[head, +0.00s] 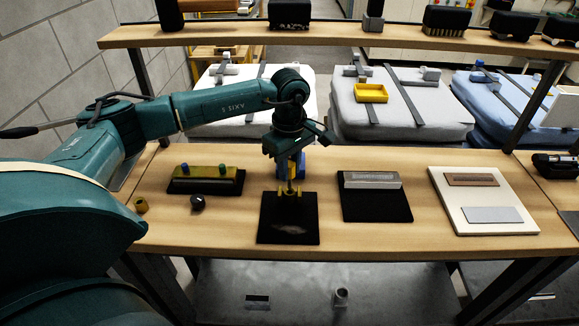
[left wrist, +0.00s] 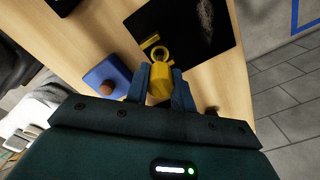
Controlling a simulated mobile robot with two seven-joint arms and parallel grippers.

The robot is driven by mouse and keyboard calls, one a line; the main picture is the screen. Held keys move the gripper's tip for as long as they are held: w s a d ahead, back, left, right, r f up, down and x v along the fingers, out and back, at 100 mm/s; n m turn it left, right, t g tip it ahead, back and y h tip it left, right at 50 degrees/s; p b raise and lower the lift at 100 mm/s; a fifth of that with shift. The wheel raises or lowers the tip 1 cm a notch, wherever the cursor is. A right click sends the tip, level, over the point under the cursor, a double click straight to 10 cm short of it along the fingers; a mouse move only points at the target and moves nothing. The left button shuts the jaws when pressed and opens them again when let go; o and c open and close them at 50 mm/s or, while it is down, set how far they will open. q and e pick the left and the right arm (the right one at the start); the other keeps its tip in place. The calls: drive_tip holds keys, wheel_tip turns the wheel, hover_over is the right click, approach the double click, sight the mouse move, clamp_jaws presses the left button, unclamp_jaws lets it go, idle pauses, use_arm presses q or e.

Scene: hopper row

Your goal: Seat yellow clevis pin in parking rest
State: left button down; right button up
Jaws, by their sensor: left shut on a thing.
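My left gripper (head: 290,185) is over the back edge of a black mat (head: 288,225), pointing down. In the left wrist view its two blue-grey fingers (left wrist: 160,90) are closed on a yellow piece (left wrist: 158,84), which looks like the clevis pin. A yellow ring (left wrist: 161,53) shows at its end. A small yellow bracket (left wrist: 149,42) is beside it at the mat's edge; whether they touch I cannot tell. A blue block (left wrist: 106,78) with a brown round part on top stands close beside the fingers. I cannot tell for sure which thing is the parking rest. My right gripper is out of view.
On the table left are a dark tray with a yellow block (head: 205,173), a black knob (head: 198,203) and a small yellow-brown cup (head: 141,205). To the right are a grey block (head: 371,180) on a black mat and a white board (head: 480,225). A shelf (head: 320,36) spans the back.

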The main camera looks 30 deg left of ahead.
use_arm(q)
drive_tip(key=shift+r+p, duration=0.55)
drive_tip(key=shift+r, duration=0.75)
drive_tip(key=c, duration=1.7)
unclamp_jaws()
drive_tip(key=shift+c, duration=0.2)
clamp_jaws()
